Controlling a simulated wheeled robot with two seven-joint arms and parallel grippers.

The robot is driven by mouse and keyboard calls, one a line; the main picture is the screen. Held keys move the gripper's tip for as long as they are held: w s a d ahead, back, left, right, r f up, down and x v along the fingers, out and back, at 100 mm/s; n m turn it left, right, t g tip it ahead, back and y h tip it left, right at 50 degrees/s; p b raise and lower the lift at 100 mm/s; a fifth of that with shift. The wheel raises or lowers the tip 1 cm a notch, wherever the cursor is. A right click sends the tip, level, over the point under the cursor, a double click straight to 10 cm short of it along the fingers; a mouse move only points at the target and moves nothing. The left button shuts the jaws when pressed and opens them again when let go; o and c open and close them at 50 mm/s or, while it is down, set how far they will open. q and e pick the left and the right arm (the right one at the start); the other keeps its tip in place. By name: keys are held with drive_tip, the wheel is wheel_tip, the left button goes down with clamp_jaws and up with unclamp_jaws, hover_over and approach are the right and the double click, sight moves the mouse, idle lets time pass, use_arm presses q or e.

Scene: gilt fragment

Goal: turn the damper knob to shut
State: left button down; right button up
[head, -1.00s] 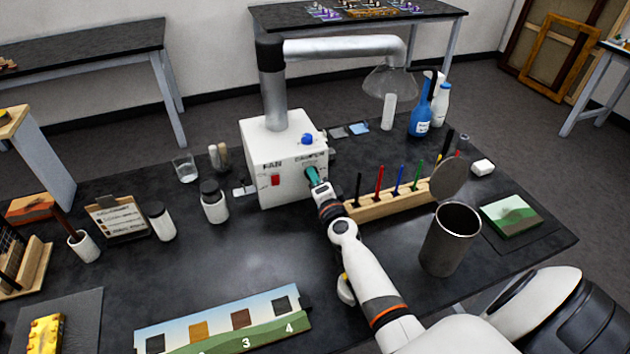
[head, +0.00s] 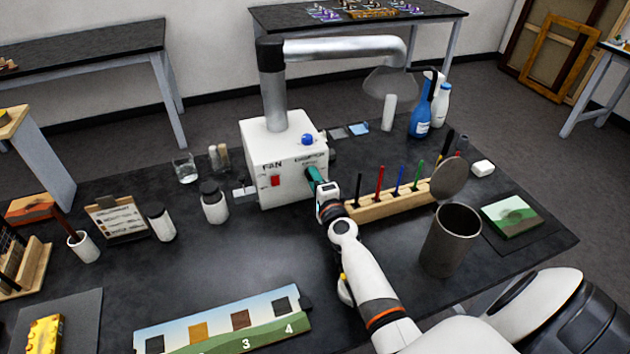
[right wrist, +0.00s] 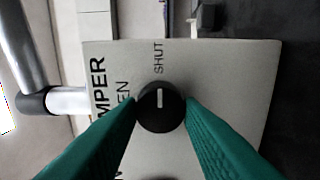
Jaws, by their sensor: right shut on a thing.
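The damper knob (right wrist: 160,108) is a round black knob with a white pointer line, on the pale face of the fan box (head: 262,150). In the right wrist view its line points up in the picture, at the word SHUT (right wrist: 158,58). The word OPEN (right wrist: 122,95) is left of the knob and partly hidden. My right gripper (head: 312,177) reaches the box; its green fingers are shut on the knob, one on each side, in the right wrist view. In the head view the gripper hides the knob. My left gripper is not in view.
A red fan switch (head: 275,181) is left of the gripper on the box. A wooden rack (head: 385,206) of coloured tools and a dark metal cup (head: 450,242) stand close to my right arm. White jars (head: 214,206) stand at left.

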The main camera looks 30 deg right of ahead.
drive_tip(key=o, duration=1)
drive_tip(key=v, duration=1.2)
drive_tip(key=shift+a, duration=0.1)
